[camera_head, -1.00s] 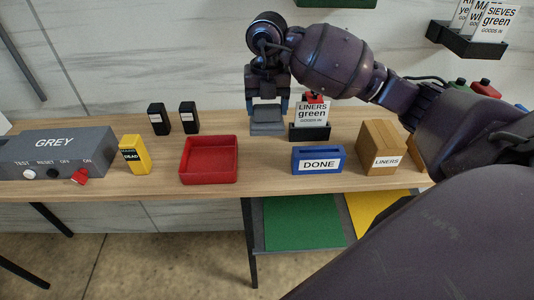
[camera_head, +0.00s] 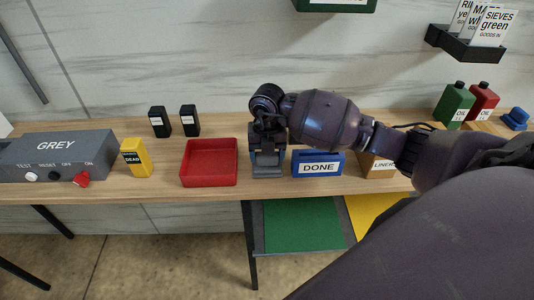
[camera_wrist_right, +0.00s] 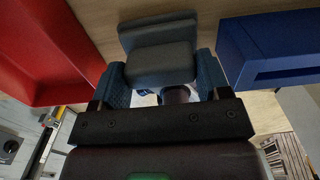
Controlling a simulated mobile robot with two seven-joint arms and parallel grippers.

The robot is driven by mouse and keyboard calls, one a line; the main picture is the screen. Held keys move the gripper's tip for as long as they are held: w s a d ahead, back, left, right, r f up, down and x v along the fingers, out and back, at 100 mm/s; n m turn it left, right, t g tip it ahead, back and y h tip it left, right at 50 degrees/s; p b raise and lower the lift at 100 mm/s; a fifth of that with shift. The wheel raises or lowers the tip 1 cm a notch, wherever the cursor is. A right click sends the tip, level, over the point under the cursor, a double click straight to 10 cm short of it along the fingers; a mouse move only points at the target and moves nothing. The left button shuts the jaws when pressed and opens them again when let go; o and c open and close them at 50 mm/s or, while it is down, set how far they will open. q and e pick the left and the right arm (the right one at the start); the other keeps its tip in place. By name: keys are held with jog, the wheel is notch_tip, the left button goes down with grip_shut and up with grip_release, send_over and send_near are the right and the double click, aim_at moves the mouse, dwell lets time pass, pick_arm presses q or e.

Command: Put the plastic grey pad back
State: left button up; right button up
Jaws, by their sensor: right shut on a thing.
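The grey pad (camera_wrist_right: 160,62) sits between the blue fingers of my right gripper (camera_wrist_right: 163,85) in the right wrist view. In the head view the same gripper (camera_head: 268,158) points down near the front of the table, between the red tray and the blue DONE box. It is shut on the pad (camera_head: 267,172), whose lower part shows just below the fingers. I cannot tell whether the pad touches the table. My left gripper is in neither view.
The red tray (camera_head: 209,180) is close on the left, the blue DONE box (camera_head: 342,167) close on the right. A brown LINERS box (camera_head: 378,171) is partly behind my arm. A yellow DEAD block (camera_head: 137,170) and the GREY machine (camera_head: 60,146) stand further left.

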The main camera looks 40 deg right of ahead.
jog(key=shift+f, duration=0.25)
jog(key=o, duration=0.8)
notch_tip(320, 180, up, 12)
jog(key=shift+r+b, duration=0.1)
jog(key=shift+b, duration=0.4)
